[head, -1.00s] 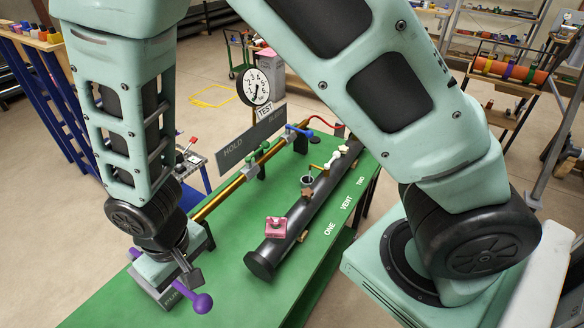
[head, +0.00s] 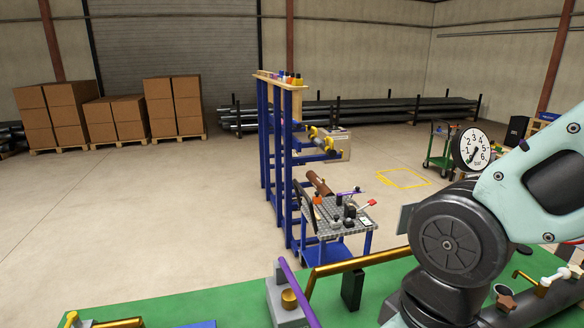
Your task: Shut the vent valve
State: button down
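Part of the pipe fittings shows at the bottom right of the head view. A brown star-shaped handle (head: 508,303) sits beside a dark cup (head: 505,291), with a brass fitting (head: 524,277) and a white handle (head: 556,274) to its right. The VENT lettering is out of view, so I cannot confirm which handle is the vent valve or how it is set. My arm's dark wrist joint stands just left of these parts, over the green table. My gripper is below the wrist, hidden or cut off by the bottom edge.
A purple lever (head: 298,290) on a grey block stands on the green table (head: 235,292), beside a brass pipe (head: 370,260). A dial gauge (head: 471,149) stands behind my arm. A tool cart (head: 341,218) and blue rack (head: 275,150) stand beyond. Open floor lies left.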

aim_at(562, 273)
jog(key=i+l, duration=0.1)
jog(key=l, duration=0.4)
jog(key=i+l+z, duration=0.1)
jog(key=l, duration=0.4)
jog(key=i+l, duration=0.1)
jog(key=l, duration=0.4)
